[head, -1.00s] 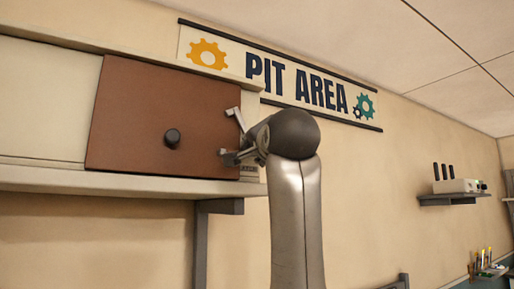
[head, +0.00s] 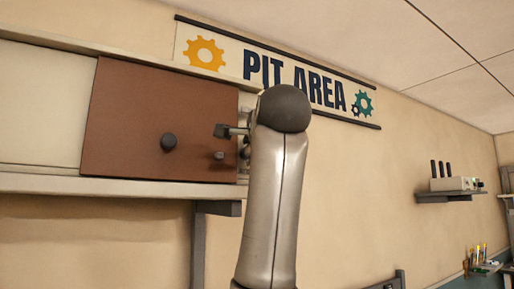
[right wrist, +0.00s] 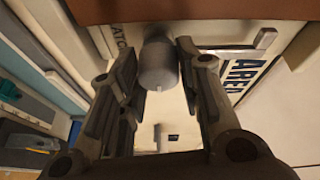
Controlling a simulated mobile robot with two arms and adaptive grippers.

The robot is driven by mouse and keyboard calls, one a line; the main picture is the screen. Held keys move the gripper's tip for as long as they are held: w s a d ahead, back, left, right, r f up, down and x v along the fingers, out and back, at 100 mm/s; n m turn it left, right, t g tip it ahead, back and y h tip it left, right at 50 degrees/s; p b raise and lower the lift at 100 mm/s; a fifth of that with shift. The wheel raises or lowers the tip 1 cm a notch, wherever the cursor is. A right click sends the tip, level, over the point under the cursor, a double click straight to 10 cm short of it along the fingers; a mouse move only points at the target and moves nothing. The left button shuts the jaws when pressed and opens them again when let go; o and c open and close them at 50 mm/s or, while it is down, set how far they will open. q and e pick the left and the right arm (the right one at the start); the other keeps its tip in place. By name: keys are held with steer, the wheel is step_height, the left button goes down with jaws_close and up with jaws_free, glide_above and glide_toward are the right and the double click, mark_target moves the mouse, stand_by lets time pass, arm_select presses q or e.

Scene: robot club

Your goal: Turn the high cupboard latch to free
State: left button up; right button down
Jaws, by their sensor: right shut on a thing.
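The high cupboard has a red-brown door (head: 125,120) with a dark round knob (head: 168,142). My right gripper (head: 222,143) is at the door's right edge in the head view, with its arm rising from below. In the right wrist view, my right gripper (right wrist: 156,62) has its two fingers on either side of a grey cylindrical latch piece (right wrist: 157,66) and is shut on it. A pale plate with partly visible lettering (right wrist: 122,48) lies behind it. In the head view my wrist and fingers hide most of the latch, so its angle cannot be told. My left gripper is not in view.
A PIT AREA sign (head: 285,72) hangs on the wall close to the right of the cupboard. A ledge (head: 130,187) runs under the door. A small wall shelf (head: 450,196) is far right. The wall between is clear.

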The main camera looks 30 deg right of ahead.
steer(key=shift+f, duration=0.2)
steer(key=c, duration=1.3)
jaws_free()
steer(key=shift+o, duration=1.2)
steer(key=shift+d+r, duration=0.1)
steer(key=shift+d, duration=0.05)
steer(key=v, duration=1.2)
steer(key=shift+w, duration=0.1)
